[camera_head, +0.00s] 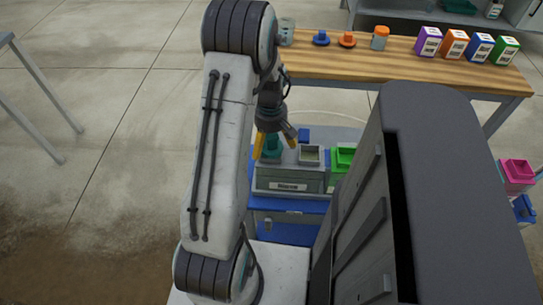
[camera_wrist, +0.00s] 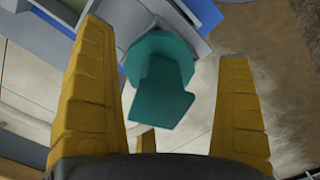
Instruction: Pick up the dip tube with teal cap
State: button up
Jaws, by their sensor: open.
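The teal cap (camera_wrist: 160,90) of the dip tube shows in the wrist view between the yellow fingers of my gripper (camera_wrist: 165,85). It has a round flange with a flat tab, and gaps show between it and both fingers. The tube below the cap is hidden. In the head view, the teal cap (camera_head: 271,147) sits at the top left of a grey-green container on the skid. My gripper (camera_head: 267,143) is open, pointing down right at the cap and partly covering it.
A grey-green container (camera_head: 290,181) stands on a blue base (camera_head: 288,221), with a green box (camera_head: 342,158) to its right. A wooden bench (camera_head: 345,65) behind holds several coloured boxes, caps and jars. My own dark body fills the right foreground. Open floor lies left.

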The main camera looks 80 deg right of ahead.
jog(key=shift+f, duration=0.95)
jog(key=c, duration=1.3)
jog(key=shift+r, duration=0.2)
